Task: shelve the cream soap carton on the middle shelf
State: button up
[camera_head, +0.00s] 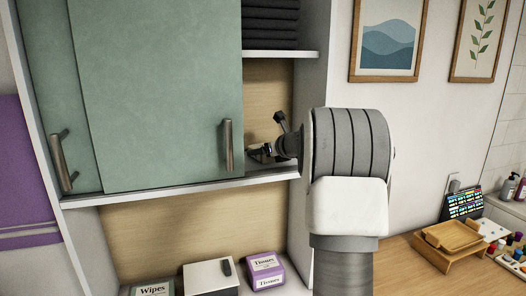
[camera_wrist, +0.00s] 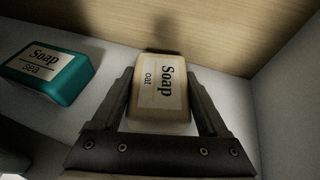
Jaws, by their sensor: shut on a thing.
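The cream soap carton (camera_wrist: 160,95), labelled "Soap oat", is between the two fingers of my gripper (camera_wrist: 160,76) in the wrist view. My gripper is shut on it, just over or on the white middle shelf (camera_wrist: 228,92); I cannot tell whether the carton touches the shelf. In the head view my gripper (camera_head: 262,152) reaches into the open right part of the cabinet, above the middle shelf's front edge (camera_head: 262,175). The carton cannot be made out clearly there.
A teal soap carton (camera_wrist: 50,73), labelled "Soap sea", lies on the shelf left of my gripper. A green sliding door (camera_head: 155,90) with a handle (camera_head: 228,145) covers the cabinet's left. Dark folded towels (camera_head: 270,22) fill the shelf above. The shelf is bare to the right.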

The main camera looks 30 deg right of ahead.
jog(key=o, duration=1.3)
jog(key=b+v, duration=0.2)
jog(key=v, duration=1.5)
jog(key=shift+s+r, duration=0.1)
jog(key=shift+s, duration=0.1)
